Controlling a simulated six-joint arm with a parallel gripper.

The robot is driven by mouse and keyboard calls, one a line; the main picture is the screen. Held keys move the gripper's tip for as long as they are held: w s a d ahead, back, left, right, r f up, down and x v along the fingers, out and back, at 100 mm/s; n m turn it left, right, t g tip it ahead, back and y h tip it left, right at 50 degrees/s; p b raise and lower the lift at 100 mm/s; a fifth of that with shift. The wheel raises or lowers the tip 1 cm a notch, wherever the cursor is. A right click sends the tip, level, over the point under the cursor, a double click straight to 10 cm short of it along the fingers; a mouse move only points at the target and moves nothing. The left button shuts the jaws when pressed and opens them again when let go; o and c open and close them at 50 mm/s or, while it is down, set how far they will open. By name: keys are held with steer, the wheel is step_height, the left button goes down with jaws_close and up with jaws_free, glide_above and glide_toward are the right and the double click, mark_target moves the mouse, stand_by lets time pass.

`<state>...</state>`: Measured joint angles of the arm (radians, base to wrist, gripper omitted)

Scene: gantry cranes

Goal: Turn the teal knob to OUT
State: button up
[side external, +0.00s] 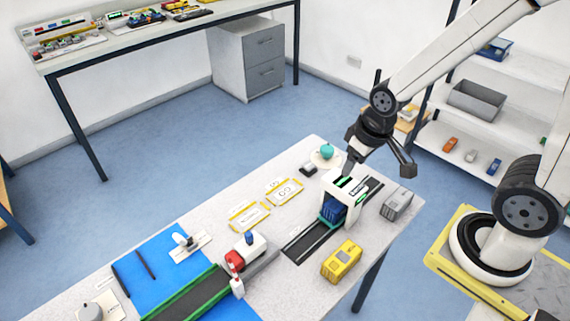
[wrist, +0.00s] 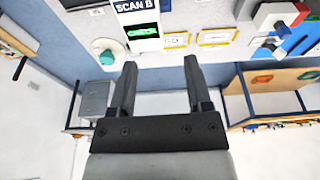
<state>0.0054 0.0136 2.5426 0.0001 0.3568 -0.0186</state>
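The teal knob (side external: 326,152) stands on a round pale plate at the far edge of the table in the side external view. It also shows in the wrist view (wrist: 107,57), left of my fingers and beyond their tips. Its pointer and any OUT mark are too small to read. My gripper (side external: 379,168) is above the right end of the table, to the right of the knob and apart from it. In the wrist view my gripper (wrist: 160,64) has its two fingers spread with nothing between them.
A white scan gate (side external: 356,200) with a blue container (side external: 334,208) stands near the knob. A small dark block (side external: 308,169) sits beside the knob. A grey container (side external: 397,203) and a yellow one (side external: 342,261) stand on the table. Yellow-framed plates (side external: 285,191) lie left.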

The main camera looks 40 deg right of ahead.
steer(key=o, duration=0.3)
steer(key=shift+w+d, duration=0.15)
steer(key=shift+w, duration=0.3)
steer(key=shift+o, duration=0.2)
steer(key=w+d+f+n, duration=0.1)
steer(key=w+d+n, duration=0.1)
steer(key=w, duration=0.3)
steer(key=w+d+f+n+g, duration=0.1)
steer(key=w+d+n, duration=0.1)
steer(key=w+d, duration=0.2)
steer(key=shift+w+d+f, duration=0.4)
steer(key=shift+w, duration=0.85)
steer(key=n+g, duration=0.2)
steer(key=n, duration=0.3)
glide_above(327, 147)
step_height(327, 147, down, 7)
steer(key=shift+s+f, duration=0.1)
steer(key=shift+f, duration=0.1)
steer(key=shift+f, duration=3.9)
steer(key=shift+c, duration=0.2)
steer(key=c, duration=1.2)
